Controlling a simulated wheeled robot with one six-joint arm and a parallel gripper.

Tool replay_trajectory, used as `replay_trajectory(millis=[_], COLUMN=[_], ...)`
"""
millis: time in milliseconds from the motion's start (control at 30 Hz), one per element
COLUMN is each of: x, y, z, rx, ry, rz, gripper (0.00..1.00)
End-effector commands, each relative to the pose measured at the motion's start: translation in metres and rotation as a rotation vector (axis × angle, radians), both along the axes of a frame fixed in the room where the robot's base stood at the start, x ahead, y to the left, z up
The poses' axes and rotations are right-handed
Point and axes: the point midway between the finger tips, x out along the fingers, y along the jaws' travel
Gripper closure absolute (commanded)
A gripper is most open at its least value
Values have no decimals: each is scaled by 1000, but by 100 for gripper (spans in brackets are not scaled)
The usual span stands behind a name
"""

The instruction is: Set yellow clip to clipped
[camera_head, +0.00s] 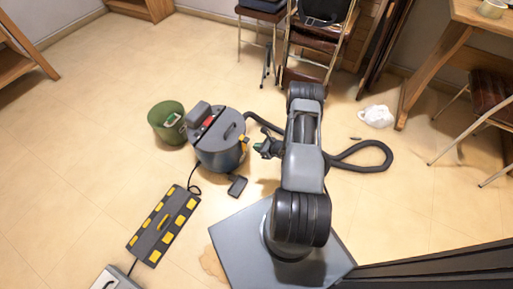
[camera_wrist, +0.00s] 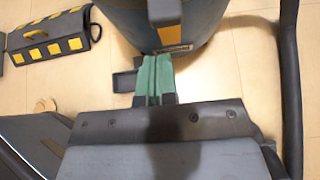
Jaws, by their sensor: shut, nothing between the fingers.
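A grey vacuum drum (camera_head: 222,152) with a dark lid stands on the floor left of my arm. The yellow clip (camera_head: 244,140) is on the drum's right side, near the lid, facing my gripper. In the wrist view the clip (camera_wrist: 168,34) is an upright yellow-orange strip on the dark drum (camera_wrist: 205,22), just beyond the fingertips. My gripper (camera_head: 262,149) points at the drum. Its green fingers in the wrist view (camera_wrist: 154,72) are shut together and empty, just below the clip. I cannot tell whether they touch the drum, or whether the clip is fastened.
A black hose (camera_head: 365,166) curves over the floor at right. A green bin (camera_head: 166,122) stands left of the drum. A black case with yellow squares (camera_head: 164,226) and a small dark block (camera_head: 237,186) lie in front. Chairs (camera_head: 315,40) stand behind.

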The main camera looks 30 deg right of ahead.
Motion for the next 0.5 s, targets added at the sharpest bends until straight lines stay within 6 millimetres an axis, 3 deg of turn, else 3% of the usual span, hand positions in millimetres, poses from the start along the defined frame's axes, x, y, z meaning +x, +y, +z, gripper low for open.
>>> replay_trajectory(millis=[500], x=[1], y=[1], z=[16], rx=[1], ry=[-2], rz=[4], gripper=[100])
